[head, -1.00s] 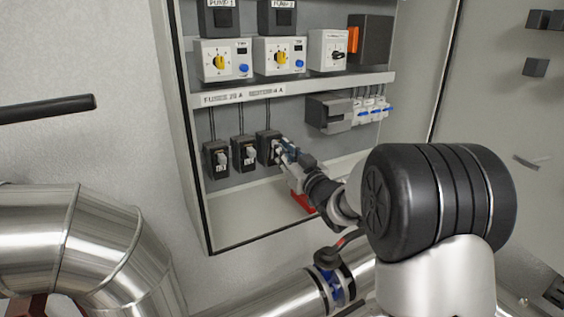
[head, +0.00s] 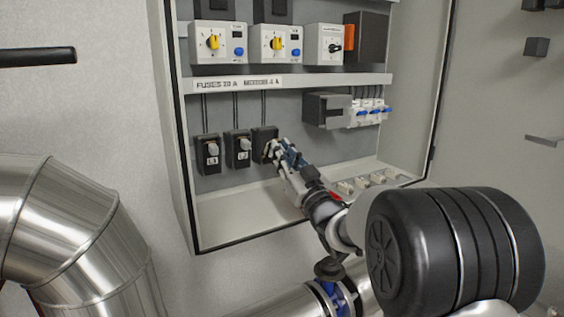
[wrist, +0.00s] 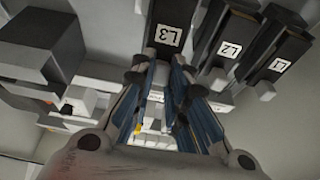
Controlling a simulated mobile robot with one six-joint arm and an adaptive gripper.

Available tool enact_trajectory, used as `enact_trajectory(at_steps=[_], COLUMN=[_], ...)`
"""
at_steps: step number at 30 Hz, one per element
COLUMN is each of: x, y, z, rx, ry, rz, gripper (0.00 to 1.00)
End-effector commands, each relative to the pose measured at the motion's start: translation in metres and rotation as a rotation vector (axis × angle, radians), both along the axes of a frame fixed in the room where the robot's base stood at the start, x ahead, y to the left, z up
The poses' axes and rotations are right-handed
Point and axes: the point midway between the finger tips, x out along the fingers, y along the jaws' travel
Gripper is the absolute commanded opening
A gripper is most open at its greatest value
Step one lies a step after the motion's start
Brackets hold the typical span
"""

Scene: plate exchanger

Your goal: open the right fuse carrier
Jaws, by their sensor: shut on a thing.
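Three black fuse carriers hang in a row on the cabinet's back panel. The right fuse carrier (head: 262,135) is marked L3 in the wrist view (wrist: 165,30). The middle one (head: 238,148), L2, and the left one (head: 208,154), L1, show their grey grips. My gripper (head: 271,151) is at the lower front of the right carrier, shut on its grip. In the wrist view its fingertips (wrist: 156,74) are just below the L3 label.
A grey box (head: 327,110) and small switches with blue levers (head: 372,112) sit right of the carriers. Several white parts (head: 365,183) lie on the cabinet floor. Shiny pipes (head: 75,240) stand outside at lower left.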

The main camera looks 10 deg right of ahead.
Motion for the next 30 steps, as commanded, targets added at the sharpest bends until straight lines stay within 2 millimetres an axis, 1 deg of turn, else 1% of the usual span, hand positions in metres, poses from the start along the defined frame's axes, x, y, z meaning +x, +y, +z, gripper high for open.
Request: enact_trajectory(at_steps=[8, 9, 17, 26, 30], x=[0.0, 0.0, 0.0, -0.0004, -0.0079], y=[0.0002, 0.0001, 0.0001, 0.0, -0.003], z=[0.0009, 0.0009, 0.0005, 0.0001, -0.0036], rx=[0.0, 0.0, 0.0, 0.0, 0.0], ry=[0.0, -0.001, 0.0, 0.001, 0.002], rz=[0.0, 0.0, 0.0, 0.0, -0.001], gripper=[0.0, 0.17, 0.34, 0.35, 0.35])
